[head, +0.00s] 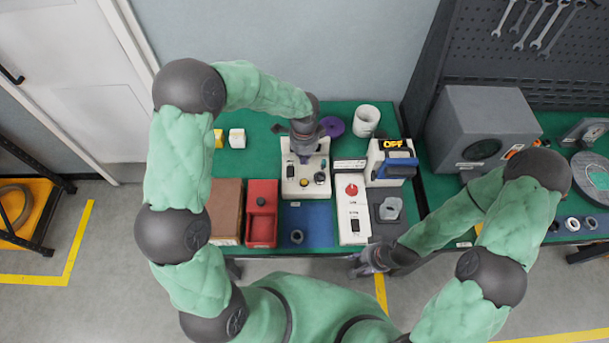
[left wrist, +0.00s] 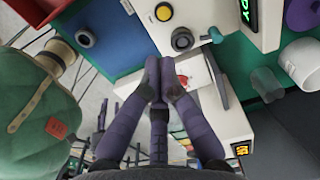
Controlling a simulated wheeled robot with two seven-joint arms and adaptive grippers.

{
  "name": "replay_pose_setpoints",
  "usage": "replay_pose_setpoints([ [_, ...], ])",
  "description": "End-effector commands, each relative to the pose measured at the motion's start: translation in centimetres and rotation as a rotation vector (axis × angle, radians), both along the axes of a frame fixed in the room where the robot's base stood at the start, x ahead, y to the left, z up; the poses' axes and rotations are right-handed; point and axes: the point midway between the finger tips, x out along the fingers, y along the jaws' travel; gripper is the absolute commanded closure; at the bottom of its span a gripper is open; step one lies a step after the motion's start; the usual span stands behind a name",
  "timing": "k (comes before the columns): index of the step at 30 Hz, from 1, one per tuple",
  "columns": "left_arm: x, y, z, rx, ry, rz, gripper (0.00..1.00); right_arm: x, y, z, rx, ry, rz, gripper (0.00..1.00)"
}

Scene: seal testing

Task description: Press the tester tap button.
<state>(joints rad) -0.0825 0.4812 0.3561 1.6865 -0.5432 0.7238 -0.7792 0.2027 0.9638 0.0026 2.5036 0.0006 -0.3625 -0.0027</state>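The cream tester (head: 291,186) stands at the middle of the green bench, with small dark and yellowish controls on its lower front. In the left wrist view its cream face (left wrist: 210,12) carries a black round button (left wrist: 182,39), a yellowish round button (left wrist: 163,12) and a green-lettered display (left wrist: 245,14). I cannot tell which is the tap button. My left gripper (head: 303,152) is over the tester's upper part; its fingertips (left wrist: 160,64) are together and empty, just below the black button in the wrist picture. Contact cannot be judged. My right gripper (head: 364,263) is at the bench's front edge, its fingers unclear.
A red tray (head: 262,225) and brown box (head: 227,205) lie left of a blue mat (head: 316,216) with a dark ring (head: 296,236). A white box with a red knob (head: 351,189) and an OFF-labelled device (head: 390,163) stand right. A white cup (head: 366,120) is behind.

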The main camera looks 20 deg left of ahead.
Motion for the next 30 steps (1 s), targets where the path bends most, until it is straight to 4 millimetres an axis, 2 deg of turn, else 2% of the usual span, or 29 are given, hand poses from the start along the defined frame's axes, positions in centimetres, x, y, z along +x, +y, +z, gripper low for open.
replay_pose_setpoints([
  [5, -0.1, 0.0, -1.5, 0.001, 0.003, -0.001, 1.00, 0.0, 0.0, -0.1, 0.000, 0.000, 0.000, 0.60],
  [21, -0.1, 0.0, -11.1, -0.001, 0.004, 0.000, 1.00, 0.0, 0.0, -0.8, 0.000, -0.001, 0.000, 0.60],
  [25, -0.1, 0.0, -12.7, -0.001, 0.003, 0.001, 1.00, 0.0, 0.0, -0.9, 0.000, -0.001, 0.000, 0.60],
  [30, 0.0, 0.0, -13.8, 0.000, 0.001, 0.001, 1.00, 0.0, 0.0, -1.0, 0.000, -0.001, 0.000, 0.60],
])
